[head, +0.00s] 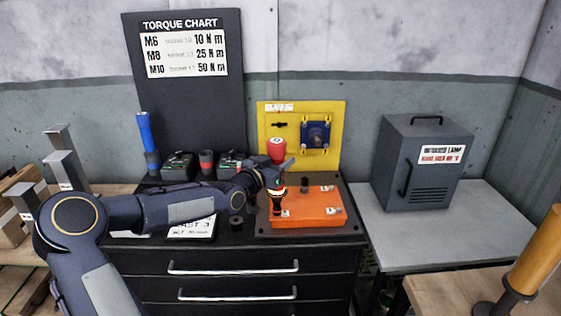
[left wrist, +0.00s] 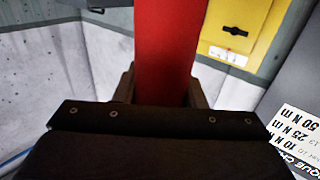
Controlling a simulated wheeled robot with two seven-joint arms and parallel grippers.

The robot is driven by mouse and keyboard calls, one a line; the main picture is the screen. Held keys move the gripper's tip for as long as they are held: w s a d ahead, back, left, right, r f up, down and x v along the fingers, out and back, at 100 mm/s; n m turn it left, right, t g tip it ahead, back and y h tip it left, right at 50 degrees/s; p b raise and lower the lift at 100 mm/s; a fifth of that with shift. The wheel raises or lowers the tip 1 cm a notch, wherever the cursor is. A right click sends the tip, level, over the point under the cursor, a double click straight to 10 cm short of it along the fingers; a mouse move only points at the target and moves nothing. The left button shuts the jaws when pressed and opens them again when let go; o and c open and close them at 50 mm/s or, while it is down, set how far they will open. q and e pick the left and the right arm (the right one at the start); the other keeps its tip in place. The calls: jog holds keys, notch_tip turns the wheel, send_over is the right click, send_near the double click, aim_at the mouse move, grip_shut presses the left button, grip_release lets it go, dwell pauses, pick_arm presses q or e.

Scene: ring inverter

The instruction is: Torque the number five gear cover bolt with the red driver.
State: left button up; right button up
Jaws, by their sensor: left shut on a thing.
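My left gripper (head: 279,172) is shut on the red driver (head: 277,148), whose red handle stands up out of the jaws. In the left wrist view the red handle (left wrist: 168,50) runs between both fingers. The driver points down and its lower end is over the left part of the orange gear cover (head: 308,207). I cannot tell whether its tip touches a bolt. The cover lies on a dark plate and carries several small white tags; their numbers are too small to read. My right gripper is not in view.
A blue driver (head: 147,135) stands at the back left of the black cabinet, beside dark boxes. A yellow panel (head: 330,155) rises behind the cover. A grey lamp box (head: 420,165) stands on the right bench. The bench in front of it is clear.

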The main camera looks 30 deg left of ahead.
aim_at(281, 144)
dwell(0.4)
pick_arm(q)
jog(key=shift+r+p, duration=1.75)
jog(key=shift+r, duration=0.85)
